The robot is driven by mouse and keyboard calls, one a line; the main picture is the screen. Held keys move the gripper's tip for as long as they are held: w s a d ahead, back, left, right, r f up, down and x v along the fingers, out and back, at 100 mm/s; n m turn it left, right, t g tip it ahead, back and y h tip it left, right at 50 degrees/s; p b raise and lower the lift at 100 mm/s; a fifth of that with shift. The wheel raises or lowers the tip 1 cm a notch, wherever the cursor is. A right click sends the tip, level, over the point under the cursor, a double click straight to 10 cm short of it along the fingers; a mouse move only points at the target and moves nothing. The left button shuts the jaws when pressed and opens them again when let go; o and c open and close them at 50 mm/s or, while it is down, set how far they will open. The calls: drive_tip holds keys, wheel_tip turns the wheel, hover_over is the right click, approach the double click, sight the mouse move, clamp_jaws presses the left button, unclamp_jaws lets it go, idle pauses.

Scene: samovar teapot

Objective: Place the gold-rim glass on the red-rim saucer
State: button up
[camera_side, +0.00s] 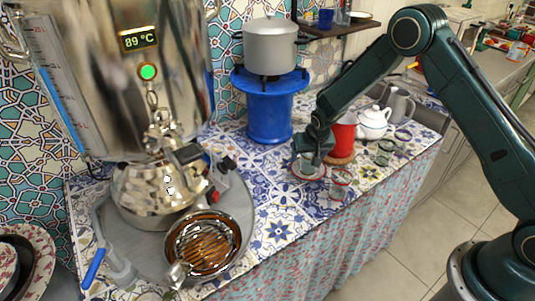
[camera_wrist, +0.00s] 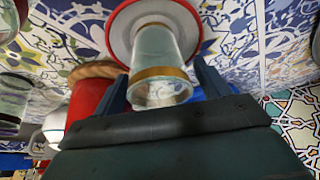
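The gold-rim glass (camera_wrist: 157,48) is clear, with a gold band at its mouth, which faces the wrist camera. It appears upright over the middle of the white red-rim saucer (camera_wrist: 120,27). The saucer also shows in the side view (camera_side: 297,175), under my gripper (camera_side: 309,158). In the wrist view my gripper (camera_wrist: 163,75) has one finger on each side of the glass, close to its rim. I cannot tell whether the fingers press on it. The glass's base is mostly hidden, so its contact with the saucer is unclear.
A red canister (camera_side: 343,135) stands close behind, right of my gripper. Another glass (camera_side: 340,184) is just in front to the right, with more glasses (camera_side: 385,150) further right. A white teapot (camera_side: 373,122) is behind them. A blue stand (camera_side: 269,110) with a pot is behind left.

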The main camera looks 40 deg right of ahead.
drive_tip(key=shift+r, duration=0.1)
drive_tip(key=v, duration=1.2)
drive_tip(key=shift+r, duration=0.15)
idle(0.7)
drive_tip(key=s+r+n+t+y, duration=0.1)
drive_tip(key=s+r+n, duration=0.2)
drive_tip(key=s+r, duration=1.3)
drive_tip(key=s+a+r+n+y, duration=0.1)
drive_tip(key=s+r, duration=0.3)
drive_tip(key=s, duration=1.3)
drive_tip(key=shift+a+r+n+t, duration=0.25)
drive_tip(key=shift+r+n+t, duration=0.1)
drive_tip(key=shift+n, duration=0.45)
